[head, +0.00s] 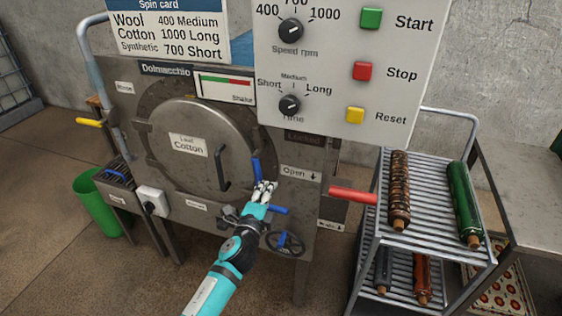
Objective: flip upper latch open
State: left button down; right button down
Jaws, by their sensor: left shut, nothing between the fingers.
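The round grey door (185,135) of the machine is shut, with a "Cotton" label and a dark curved handle. A blue latch handle (256,168) stands upright at the door's right edge, beside an "Open" label (300,174) with a down arrow. A second blue handle (277,209) lies level lower down. My left gripper (265,186) is shut and empty, just below the upright blue handle. I cannot tell whether its fingertips touch the handle. The latch's base is partly hidden behind the fingers. My right gripper is not in view.
A control panel (350,110) with knobs and buttons overhangs the machine's right side. A red lever (352,195) juts out at the right. A handwheel (285,243) sits below my gripper. A wire rack (425,215) with rolled rugs stands at the right; a green bin (97,205) stands left.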

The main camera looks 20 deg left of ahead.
pick_arm(q)
jog(key=shift+a+f+m, duration=0.15)
jog(key=shift+a+m, duration=0.2)
jog(key=shift+m, duration=0.05)
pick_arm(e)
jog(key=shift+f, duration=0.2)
pick_arm(q)
jog(key=shift+a, duration=0.1)
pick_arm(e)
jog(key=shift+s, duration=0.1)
